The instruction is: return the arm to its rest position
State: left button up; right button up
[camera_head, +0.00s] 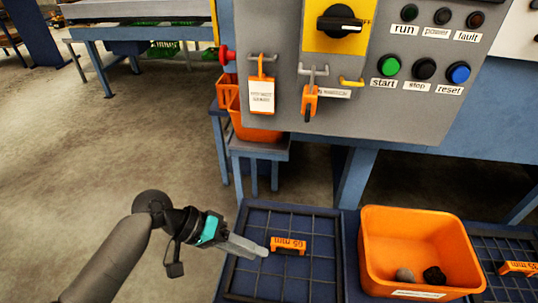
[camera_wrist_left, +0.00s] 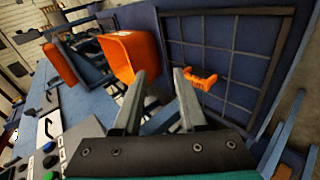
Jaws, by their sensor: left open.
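My left arm comes in from the lower left of the head view. Its gripper (camera_head: 256,247) is over the left edge of a dark blue grid screen (camera_head: 262,219), with its tip just left of an orange tag labelled 65 mm (camera_head: 288,245). In the left wrist view the gripper (camera_wrist_left: 158,82) shows two grey fingers spread apart with nothing between them. The orange tag (camera_wrist_left: 200,78) shows beyond the right finger, apart from it, on the grid screen (camera_wrist_left: 225,45). My right gripper is in neither view.
An orange bin (camera_head: 372,240) with a few dark and grey lumps stands right of the screen. A grey control panel (camera_head: 350,110) with a rotary switch, hanging tags and buttons is above. Orange crates (camera_head: 235,112) sit on a blue stand behind. Open concrete floor lies left.

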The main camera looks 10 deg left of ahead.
pick_arm(q)
jog(key=s+f+m+t+y, duration=0.1)
jog(key=s+f+m+y, duration=0.1)
jog(key=s+f+y, duration=0.4)
jog(key=s+a+r+t+y, duration=0.2)
jog(key=s+a+r+y, duration=0.2)
jog(key=s+a, duration=0.3)
notch_tip(320, 180, down, 22)
jog(key=s+g, duration=0.1)
jog(key=g, duration=0.1)
jog(key=s+a+f, duration=0.3)
jog(key=s+f, duration=1.1)
jog(key=shift+s+a+g, duration=0.3)
jog(key=shift+a, duration=0.1)
pick_arm(e)
jog(key=shift+w+d, duration=0.55)
